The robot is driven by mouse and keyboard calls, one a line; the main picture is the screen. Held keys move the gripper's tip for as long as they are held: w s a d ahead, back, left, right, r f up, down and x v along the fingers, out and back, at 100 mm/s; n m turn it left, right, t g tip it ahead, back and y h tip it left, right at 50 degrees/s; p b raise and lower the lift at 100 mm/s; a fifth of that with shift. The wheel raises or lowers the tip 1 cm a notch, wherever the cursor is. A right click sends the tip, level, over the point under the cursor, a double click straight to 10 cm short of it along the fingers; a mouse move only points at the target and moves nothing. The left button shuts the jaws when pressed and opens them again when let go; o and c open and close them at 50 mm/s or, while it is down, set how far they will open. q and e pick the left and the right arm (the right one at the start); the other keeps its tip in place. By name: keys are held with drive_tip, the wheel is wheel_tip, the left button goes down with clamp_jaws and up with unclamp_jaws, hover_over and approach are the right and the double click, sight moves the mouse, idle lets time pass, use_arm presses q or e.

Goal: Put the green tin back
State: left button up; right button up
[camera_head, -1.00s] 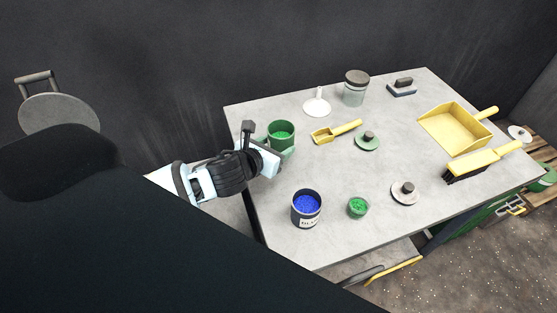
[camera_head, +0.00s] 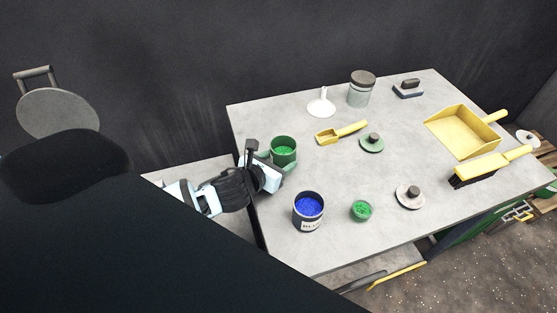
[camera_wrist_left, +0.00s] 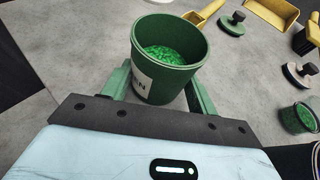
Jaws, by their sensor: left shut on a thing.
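The green tin (camera_head: 285,146), open and filled with green granules, is near the left edge of the grey table. My left gripper (camera_head: 275,164) is shut on it from the left side. In the left wrist view the tin (camera_wrist_left: 168,62) sits between the green fingers (camera_wrist_left: 160,92), upright, with part of a white label visible. I cannot tell whether its base touches the table. A green lid with a dark knob (camera_head: 371,143) lies to its right. My right gripper is not in view.
A dark tin of blue granules (camera_head: 308,212), a small green cup (camera_head: 361,211) and a pale lid (camera_head: 409,197) stand in front. A yellow scoop (camera_head: 341,133), white funnel (camera_head: 321,106) and grey jar (camera_head: 361,90) are behind. A yellow dustpan (camera_head: 462,131) and brush (camera_head: 490,166) lie right.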

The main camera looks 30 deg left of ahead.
use_arm(q)
drive_tip(key=shift+f, duration=0.15)
drive_tip(key=o, duration=1.1)
drive_tip(key=shift+s+r, duration=0.15)
drive_tip(key=shift+r, duration=0.1)
drive_tip(key=v, duration=1.1)
drive_tip(key=shift+s+r+p, duration=0.1)
drive_tip(key=shift+s+p, duration=0.25)
drive_tip(key=shift+p, duration=0.05)
